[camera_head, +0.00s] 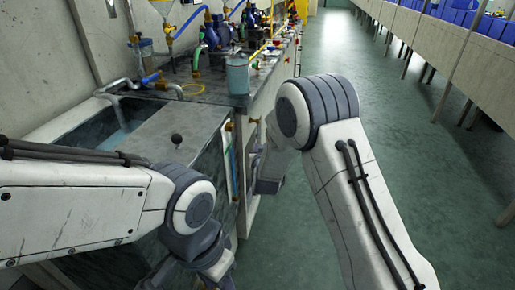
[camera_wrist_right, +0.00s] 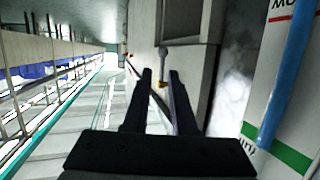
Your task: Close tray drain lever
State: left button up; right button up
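In the right wrist view my right gripper (camera_wrist_right: 160,74) has its two dark fingers apart, with a gap between the tips. A small lever-like metal part with a rounded end (camera_wrist_right: 162,52) shows just beyond the tips, in front of a pale panel. A brass-coloured bit (camera_wrist_right: 162,84) shows between the fingers. I cannot tell whether this part is the drain lever, or whether the fingers touch it. In the head view brass fittings (camera_head: 254,120) sit on the bench's side, near my right gripper (camera_head: 268,186). My left gripper (camera_head: 214,268) is low at the bottom edge, its fingers unclear.
A sink (camera_head: 108,137) and a grey cover with a dark round knob (camera_head: 176,139) lie at left. A teal container (camera_head: 237,76) stands at the bench edge, with pumps and hoses behind. A blue pipe (camera_wrist_right: 287,85) runs beside the right gripper. The green aisle floor (camera_head: 345,75) is clear.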

aim_at(258, 130)
jog(key=w+t, duration=0.1)
jog(key=w, duration=0.2)
jog(key=w+t+h+b, duration=0.1)
jog(key=w, duration=0.3)
jog(key=w+t+b, duration=0.1)
jog(key=w, duration=0.2)
jog(key=shift+w+a+f+m+h, duration=0.15)
jog(key=shift+w+f+m+h, duration=0.15)
jog(key=shift+w+f+m, duration=0.1)
jog(key=shift+w+r, duration=0.15)
jog(key=shift+w, duration=0.5)
jog(key=shift+c, duration=0.3)
grip_shut()
dwell(0.3)
